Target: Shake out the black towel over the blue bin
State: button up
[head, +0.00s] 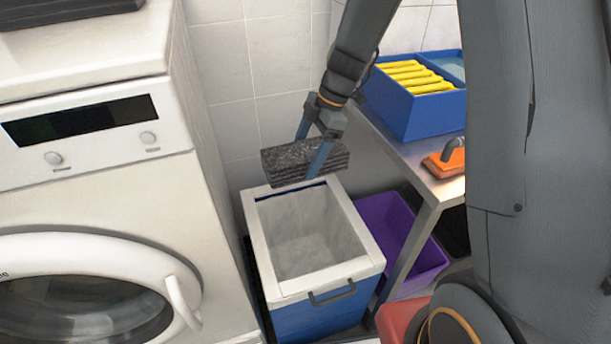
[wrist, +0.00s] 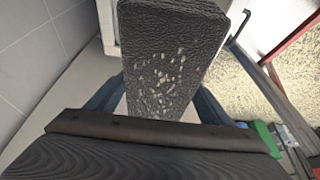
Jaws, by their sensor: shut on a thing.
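The black towel (head: 290,163) is a folded, layered block in the head view. Pale specks dot its surface, seen closely in the wrist view (wrist: 160,60). My gripper (head: 312,172) is shut on the towel and holds it above the back rim of the blue bin (head: 322,322). The bin has a blue body, a white rim and a dark front handle. Its open inside is grey and looks empty, though the far wall is partly behind the towel and gripper.
A white washing machine (head: 95,175) stands close left of the bin. A purple bin (head: 405,235) is at its right, under a metal table (head: 425,185). On the table are a blue box (head: 410,115) with yellow items and an orange brush (head: 440,165). A tiled wall (head: 230,75) is behind.

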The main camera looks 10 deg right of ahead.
notch_tip(320, 180, down, 6)
jog(key=shift+r, duration=0.15)
dwell(0.4)
jog(key=shift+s, duration=0.15)
